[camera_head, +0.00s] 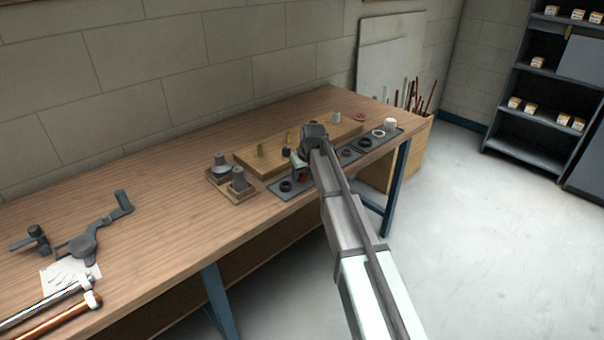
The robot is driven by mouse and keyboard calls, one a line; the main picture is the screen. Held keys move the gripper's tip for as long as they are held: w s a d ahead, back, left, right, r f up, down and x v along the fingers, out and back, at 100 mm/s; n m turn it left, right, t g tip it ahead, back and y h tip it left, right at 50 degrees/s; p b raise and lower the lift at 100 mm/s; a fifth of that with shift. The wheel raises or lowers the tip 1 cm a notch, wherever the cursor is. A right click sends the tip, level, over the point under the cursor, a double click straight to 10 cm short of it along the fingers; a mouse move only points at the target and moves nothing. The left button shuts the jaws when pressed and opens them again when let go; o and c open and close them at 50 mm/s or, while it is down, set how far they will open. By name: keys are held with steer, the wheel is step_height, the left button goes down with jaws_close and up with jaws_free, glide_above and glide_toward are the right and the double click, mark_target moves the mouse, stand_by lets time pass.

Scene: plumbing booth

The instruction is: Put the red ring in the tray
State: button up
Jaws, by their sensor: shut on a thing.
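My gripper (300,170) is over the left part of a long, flat dark tray (394,138) at the front edge of the bench. Its jaws are shut on a small red thing, which appears to be the red ring (302,176), low over the tray. My wrist and arm hide much of the grip and the tray's middle; whether the ring touches the tray I cannot tell. A dark ring (286,186) lies in the tray left of my gripper. Further right in it are dark rings (347,153), a pale ring (378,134) and a white cylinder (390,124).
A wooden board (250,155) with brass pegs lies behind the tray. Grey fittings on wooden blocks (238,181) stand to its left. A small reddish piece (361,116) and a pale cup (336,118) are at the back right.

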steer(key=shift+f, duration=0.1)
steer(key=o, duration=1)
steer(key=v, duration=1.2)
